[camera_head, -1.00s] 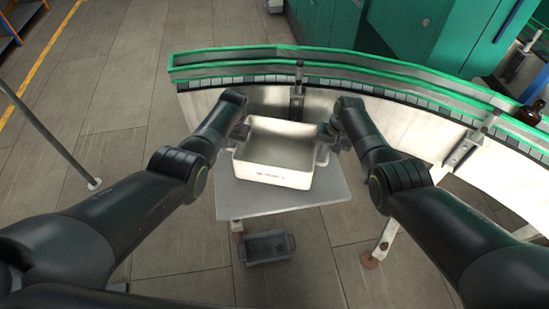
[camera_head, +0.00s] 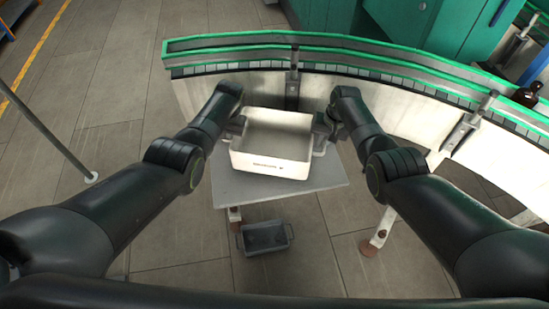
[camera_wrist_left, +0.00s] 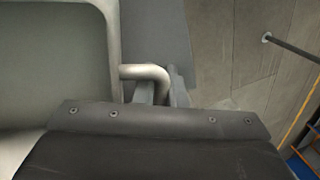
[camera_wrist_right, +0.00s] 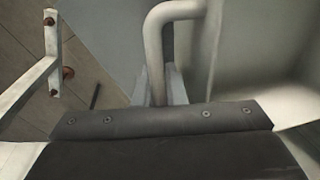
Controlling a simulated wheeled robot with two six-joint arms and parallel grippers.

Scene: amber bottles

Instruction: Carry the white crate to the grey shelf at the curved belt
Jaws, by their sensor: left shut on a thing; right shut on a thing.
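The white crate (camera_head: 268,164) is an open, empty box with a small mark on its front wall. It appears level over the grey shelf (camera_head: 325,185) beside the curved belt; I cannot tell whether it touches the shelf. My left gripper (camera_head: 238,127) is shut on the crate's left handle, which shows in the left wrist view (camera_wrist_left: 150,72). My right gripper (camera_head: 324,126) is shut on the right handle, which shows in the right wrist view (camera_wrist_right: 155,40). The crate hides the back middle of the shelf.
The green-edged curved belt (camera_head: 385,62) runs just behind the shelf and round to the right. A dark grey bin (camera_head: 265,239) lies on the floor below the shelf. A grey post (camera_head: 45,130) stands at left.

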